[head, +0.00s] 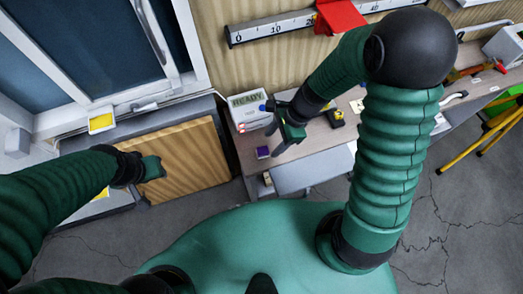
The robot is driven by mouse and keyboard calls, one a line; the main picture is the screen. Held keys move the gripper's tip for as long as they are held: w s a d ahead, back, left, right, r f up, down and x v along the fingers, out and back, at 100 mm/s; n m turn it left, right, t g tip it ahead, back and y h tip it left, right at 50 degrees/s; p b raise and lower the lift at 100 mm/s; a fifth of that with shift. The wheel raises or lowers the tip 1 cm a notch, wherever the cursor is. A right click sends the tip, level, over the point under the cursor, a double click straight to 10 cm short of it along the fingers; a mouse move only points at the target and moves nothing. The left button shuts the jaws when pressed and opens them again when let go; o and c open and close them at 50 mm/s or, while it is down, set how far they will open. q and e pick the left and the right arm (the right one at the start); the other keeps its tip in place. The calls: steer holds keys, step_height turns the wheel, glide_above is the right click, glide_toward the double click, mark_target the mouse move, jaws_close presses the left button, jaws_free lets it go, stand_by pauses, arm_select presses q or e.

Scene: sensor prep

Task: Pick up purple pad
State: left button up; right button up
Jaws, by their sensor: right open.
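The purple pad (263,152) is a small dark purple block. It lies on the workbench (312,149) near its left end, below the white box marked READY. My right gripper (276,142) is open above the bench, pointing down and left. Its fingers are just right of the purple pad, and I see nothing between them. Whether a finger touches the pad cannot be told. My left gripper (153,168) is at the left in front of a wooden panel, well away from the pad. Its fingers are too small and dark to read.
The READY box (248,107) stands behind the pad. A yellow and black item (335,117) lies to the right on the bench. A grey seat or panel (298,175) is at the bench front. A yellow stand (495,135) is far right. A ruler (270,28) is on the wall.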

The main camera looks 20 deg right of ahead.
mark_target(265, 149)
steer(key=x, duration=0.7)
steer(key=shift+w+d+f, duration=0.2)
steer(key=shift+w+f, duration=0.1)
steer(key=shift+w, duration=0.1)
steer(key=shift+w+a, duration=0.1)
steer(key=shift+a, duration=0.15)
steer(key=shift+d, duration=0.1)
jaws_close()
